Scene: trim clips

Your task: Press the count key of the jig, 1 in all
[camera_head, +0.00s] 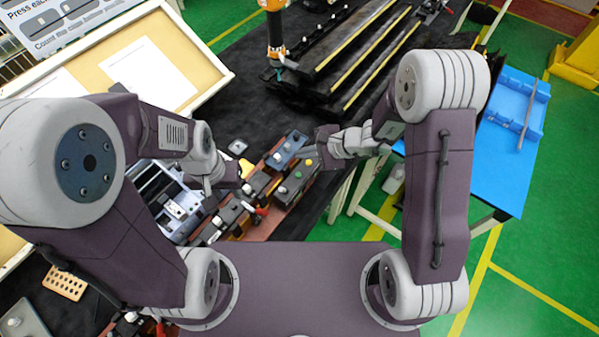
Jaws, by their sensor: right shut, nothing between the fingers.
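The jig (262,184) is a row of dark blocks on a reddish-brown base near the middle of the table. It carries small knobs, a green button (297,174), a yellow button (308,162) and a red-handled clamp (262,211). I cannot tell which of these is the count key. My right gripper (322,148) is shut and empty, at the right end of the jig close to the yellow button; I cannot tell if it touches. My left gripper (222,184) is over the left side of the jig, its fingers mostly hidden by its own arm.
A grey bin with parts (163,187) stands left of the jig. A framed board with white sheets (148,75) is at the back left. Long dark rails with yellow strips (355,55) lie behind. A blue side table (510,170) is at right, with green floor between.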

